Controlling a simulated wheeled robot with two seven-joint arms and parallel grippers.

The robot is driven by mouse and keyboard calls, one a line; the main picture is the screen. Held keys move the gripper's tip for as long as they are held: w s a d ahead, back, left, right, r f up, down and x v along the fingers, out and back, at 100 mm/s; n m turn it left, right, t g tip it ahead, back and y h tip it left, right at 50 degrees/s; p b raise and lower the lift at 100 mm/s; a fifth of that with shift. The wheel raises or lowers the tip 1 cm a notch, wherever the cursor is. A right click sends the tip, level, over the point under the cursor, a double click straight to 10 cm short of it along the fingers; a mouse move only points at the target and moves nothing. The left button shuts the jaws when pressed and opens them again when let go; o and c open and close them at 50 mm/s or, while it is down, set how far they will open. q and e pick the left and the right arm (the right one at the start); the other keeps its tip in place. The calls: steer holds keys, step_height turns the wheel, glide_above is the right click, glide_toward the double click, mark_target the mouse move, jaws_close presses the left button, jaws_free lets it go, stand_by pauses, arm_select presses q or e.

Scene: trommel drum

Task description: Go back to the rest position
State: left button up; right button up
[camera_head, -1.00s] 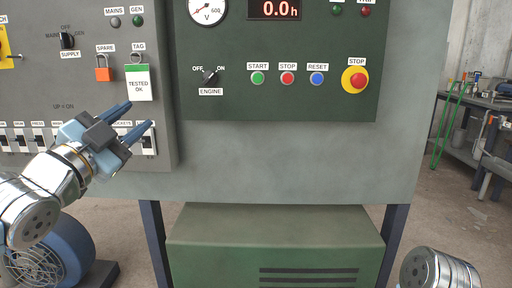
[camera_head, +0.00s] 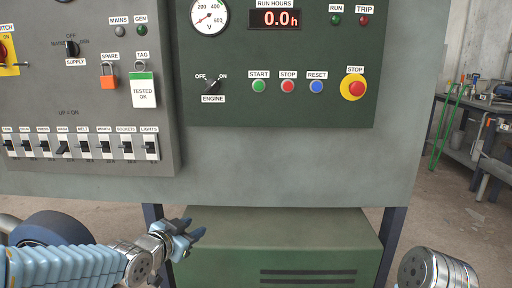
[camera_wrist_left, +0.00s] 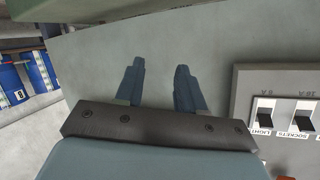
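My left gripper (camera_head: 194,228) is low in the head view, in front of the green cabinet under the panel and below the switch row. It is empty. In the left wrist view its two blue fingers (camera_wrist_left: 160,66) stand apart with only grey panel surface between and behind them. It touches nothing that I can see. Of my right arm only a silver link (camera_head: 437,268) shows at the bottom right of the head view. The right gripper is out of view.
The grey control panel (camera_head: 300,165) fills the middle. Its breaker row (camera_head: 82,147) is at left, and the engine switch (camera_head: 211,87) points towards ON. The green cabinet (camera_head: 275,232) stands below between dark legs. A workbench (camera_head: 490,105) is at far right.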

arm_select(q)
step_height(320, 180, down, 16)
steer(key=s+d+r+n+g+p, duration=0.1)
steer(key=s+d+n+g, duration=0.1)
steer(key=s+n+g, duration=0.15)
steer(key=s+d+f+n+g+p, duration=0.1)
steer(key=s+f+n+g, duration=0.2)
steer(key=s+f, duration=0.8)
steer(key=s+d+f+n+g+y+p, duration=0.1)
steer(key=s+f+n+g, duration=0.2)
steer(key=s+f, duration=0.9)
steer(key=g, duration=0.3)
steer(key=shift+d+f, duration=0.35)
steer(key=shift+d, duration=0.05)
steer(key=shift+w, duration=0.15)
